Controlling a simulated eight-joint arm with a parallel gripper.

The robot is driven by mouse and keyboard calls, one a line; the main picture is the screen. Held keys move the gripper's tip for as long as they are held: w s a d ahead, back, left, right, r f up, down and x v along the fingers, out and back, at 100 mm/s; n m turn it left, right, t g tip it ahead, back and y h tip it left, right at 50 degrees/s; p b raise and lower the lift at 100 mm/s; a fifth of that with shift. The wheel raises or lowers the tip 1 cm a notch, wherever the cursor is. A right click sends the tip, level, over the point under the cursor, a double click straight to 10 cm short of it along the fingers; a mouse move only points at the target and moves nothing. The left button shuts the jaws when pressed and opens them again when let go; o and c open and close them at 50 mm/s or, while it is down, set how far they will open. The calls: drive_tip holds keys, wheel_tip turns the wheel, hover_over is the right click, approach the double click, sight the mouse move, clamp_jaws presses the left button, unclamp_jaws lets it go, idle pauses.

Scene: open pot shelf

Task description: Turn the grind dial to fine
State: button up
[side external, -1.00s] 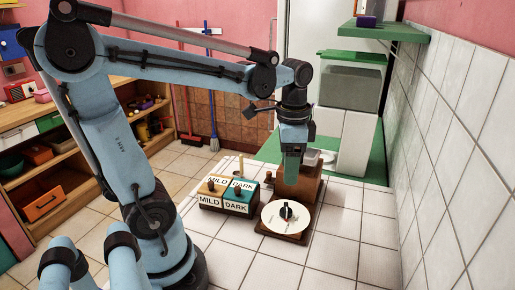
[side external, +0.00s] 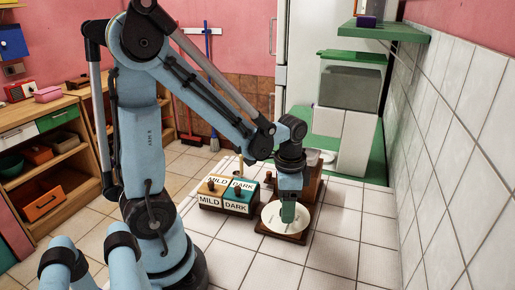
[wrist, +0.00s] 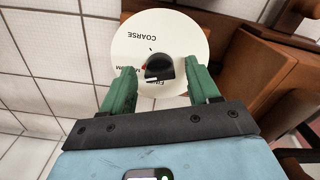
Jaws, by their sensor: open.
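The grind dial is a round white disc (side external: 271,217) on a dark wooden base, partly hidden by my gripper (side external: 288,218) in the side view. In the wrist view the dial (wrist: 180,35) shows COARSE upside down on its far side. Other lettering at its left and near side is partly hidden. A black knob (wrist: 159,68) stands at its centre with a small red mark and a pale mark nearby; its exact setting is unclear. My gripper (wrist: 161,78) is open, its green fingers on either side of the knob, with visible gaps.
Left of the dial stands a block (side external: 226,196) with MILD and DARK panels and small knobs. A brown wooden body (side external: 310,185) stands just behind the dial. The white tiled counter (side external: 330,240) is clear in front and right, up to the tiled wall (side external: 460,150).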

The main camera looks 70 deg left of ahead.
drive_tip(key=shift+f, duration=0.3)
drive_tip(key=c, duration=1)
drive_tip(key=shift+c, duration=0.2)
drive_tip(key=shift+n, duration=0.4)
drive_tip(key=n, duration=0.6)
drive_tip(key=shift+n, duration=0.3)
drive_tip(key=n, duration=0.6)
drive_tip(key=shift+n, duration=0.4)
